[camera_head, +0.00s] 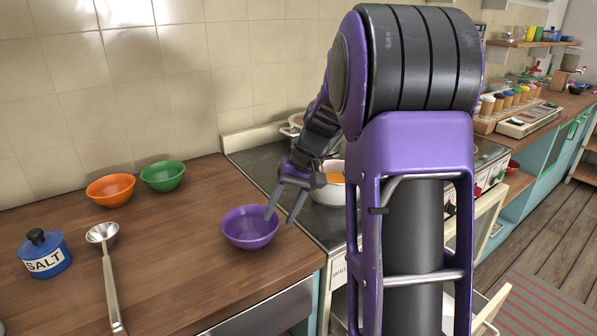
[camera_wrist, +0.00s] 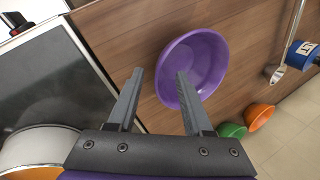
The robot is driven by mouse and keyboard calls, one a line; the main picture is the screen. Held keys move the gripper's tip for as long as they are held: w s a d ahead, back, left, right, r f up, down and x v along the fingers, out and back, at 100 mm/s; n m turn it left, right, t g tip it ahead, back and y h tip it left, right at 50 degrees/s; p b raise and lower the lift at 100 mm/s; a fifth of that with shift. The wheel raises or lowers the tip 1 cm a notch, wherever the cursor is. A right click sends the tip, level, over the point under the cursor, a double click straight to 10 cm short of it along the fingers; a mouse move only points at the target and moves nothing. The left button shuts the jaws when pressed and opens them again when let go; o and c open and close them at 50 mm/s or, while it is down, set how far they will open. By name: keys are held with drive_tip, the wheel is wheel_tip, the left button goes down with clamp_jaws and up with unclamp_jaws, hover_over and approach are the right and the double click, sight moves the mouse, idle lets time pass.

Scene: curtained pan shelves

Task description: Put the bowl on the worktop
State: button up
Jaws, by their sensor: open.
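A purple bowl (camera_head: 250,230) stands upright on the wooden worktop (camera_head: 185,265), near its right end beside the stove. It looks empty. My gripper (camera_head: 279,218) is open, pointing down at the bowl's right side. One finger overlaps the bowl's rim in the head view, and the other is to the right of it. In the wrist view the purple bowl (camera_wrist: 196,62) lies ahead of my gripper (camera_wrist: 160,72), with the right finger in front of its near side. I cannot tell whether the finger touches it. Nothing is held between the fingers.
An orange bowl (camera_head: 110,190) and a green bowl (camera_head: 162,176) stand at the back of the worktop. A ladle (camera_head: 110,280) and a blue salt jar (camera_head: 42,254) are at the left. A pan with orange contents (camera_head: 330,190) sits on the stove, close behind my gripper.

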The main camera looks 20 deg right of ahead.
drive_tip(key=p+v, duration=0.1)
drive_tip(key=v, duration=1.2)
drive_tip(key=shift+r+p, duration=0.25)
drive_tip(key=shift+p, duration=0.05)
drive_tip(key=shift+d, duration=0.1)
clamp_jaws()
idle(0.8)
